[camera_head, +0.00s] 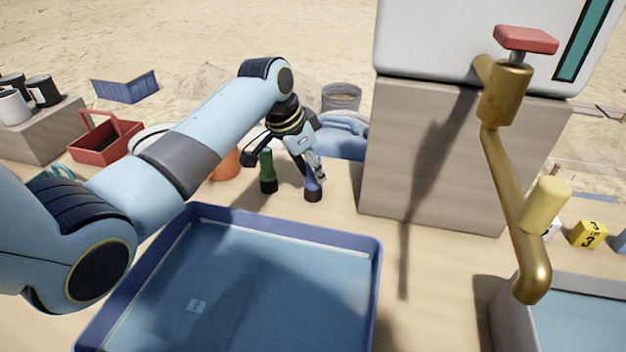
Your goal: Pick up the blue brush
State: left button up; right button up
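The blue brush (313,187) stands upright, dark end down, on the tabletop behind the blue tray. A green brush (267,168) stands just to its left. My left gripper (318,174) reaches down from above with its fingertips at the upper part of the blue brush, overlapping it in the picture. The fingers partly hide the brush's top. I cannot tell whether they touch it or are closed around it. My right gripper is out of view.
The blue-rimmed tray (376,262) fills the front. A stone block (430,160) stands right of the brushes, carrying a white container (425,45). A brass tap (505,190) hangs at right. An orange pot (226,163) and red basket (88,155) are left.

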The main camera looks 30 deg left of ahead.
pick_arm(q)
grip_shut()
jog(key=shift+r, duration=0.1)
